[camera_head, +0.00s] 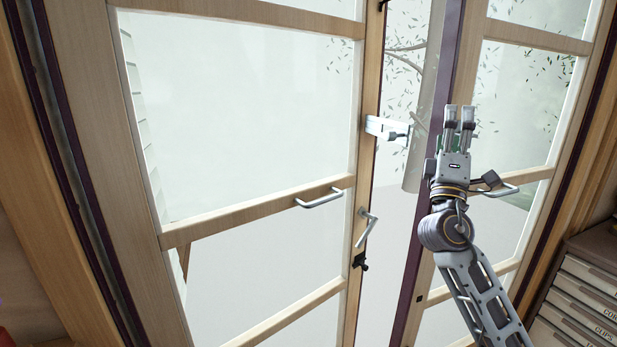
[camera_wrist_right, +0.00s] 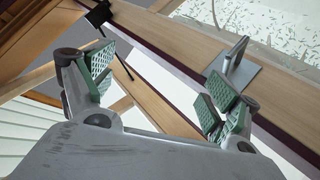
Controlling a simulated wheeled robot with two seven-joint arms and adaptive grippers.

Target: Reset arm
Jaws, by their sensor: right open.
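My right arm comes in from the lower right in the head view. Its right gripper (camera_head: 459,112) points up in front of the wood-framed glass doors, with its two fingers apart and nothing visible between them. In the right wrist view the same gripper (camera_wrist_right: 160,88) shows green ridged pads spread apart and empty. A grey metal bracket or handle (camera_wrist_right: 236,62) shows on the wood just beyond the right finger; I cannot tell whether they touch. My left gripper is not in view.
The left door leaf (camera_head: 255,208) has a bar handle (camera_head: 320,199) and a lever (camera_head: 366,229). A gap shows between the leaves. A white fitting (camera_head: 385,128) sticks out near it. The right leaf's handle (camera_head: 505,190) is beside my wrist. A drawer cabinet (camera_head: 590,270) stands lower right.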

